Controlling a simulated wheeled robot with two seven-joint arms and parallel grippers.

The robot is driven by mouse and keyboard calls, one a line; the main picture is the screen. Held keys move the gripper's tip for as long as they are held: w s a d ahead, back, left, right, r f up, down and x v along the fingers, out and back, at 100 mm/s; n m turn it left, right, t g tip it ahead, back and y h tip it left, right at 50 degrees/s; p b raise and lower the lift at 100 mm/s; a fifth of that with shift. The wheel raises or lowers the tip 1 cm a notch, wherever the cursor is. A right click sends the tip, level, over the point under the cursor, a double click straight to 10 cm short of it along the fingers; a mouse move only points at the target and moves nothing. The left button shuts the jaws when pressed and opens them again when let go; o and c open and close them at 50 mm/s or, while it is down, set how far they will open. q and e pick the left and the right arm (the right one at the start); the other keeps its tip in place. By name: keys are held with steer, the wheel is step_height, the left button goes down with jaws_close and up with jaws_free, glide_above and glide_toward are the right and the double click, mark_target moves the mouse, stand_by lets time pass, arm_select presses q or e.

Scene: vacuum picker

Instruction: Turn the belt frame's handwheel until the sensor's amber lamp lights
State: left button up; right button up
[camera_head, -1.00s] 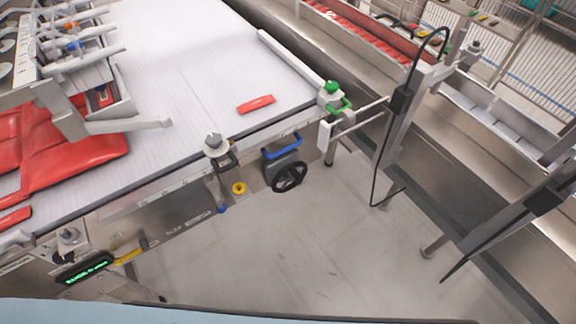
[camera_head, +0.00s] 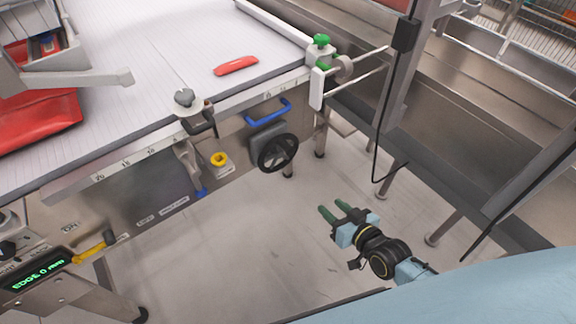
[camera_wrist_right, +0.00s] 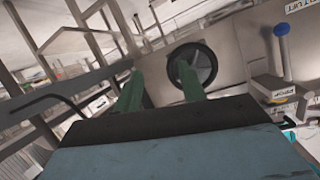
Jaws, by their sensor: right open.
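The black handwheel (camera_head: 278,153) is on the side of the belt frame (camera_head: 130,198), under a blue handle (camera_head: 268,113). My right gripper (camera_head: 333,208) is open and empty, below and right of the handwheel in the head view, apart from it. In the right wrist view the handwheel (camera_wrist_right: 205,62) shows beyond the green fingertips, partly hidden by one finger. A green-lit display (camera_head: 38,275) reading "EDGE 0 mm" is at lower left. I cannot make out a lit amber lamp. My left gripper is not in view.
A red packet (camera_head: 236,66) lies on the white belt (camera_head: 150,45). A steel post with a black cable (camera_head: 378,130) stands right of the handwheel. The floor below is clear.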

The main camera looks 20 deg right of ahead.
mark_target(292, 151)
steer(key=w+a+r+t+y+b, duration=0.3)
steer(key=r+b, duration=0.1)
steer(key=r, duration=0.6)
steer(key=b+x, duration=0.1)
steer(key=x, duration=0.4)
steer(key=b+x, duration=0.1)
steer(key=x, duration=0.5)
steer(key=shift+w+a+r, duration=0.15)
steer(key=shift+w+r, duration=0.05)
steer(key=shift+w, duration=0.05)
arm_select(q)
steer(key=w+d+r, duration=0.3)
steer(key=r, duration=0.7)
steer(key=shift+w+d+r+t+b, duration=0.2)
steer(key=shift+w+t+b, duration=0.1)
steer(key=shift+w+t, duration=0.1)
arm_select(e)
steer(key=shift+w+a, duration=0.2)
steer(key=shift+w, duration=0.35)
steer(key=shift+c, duration=0.4)
jaws_close()
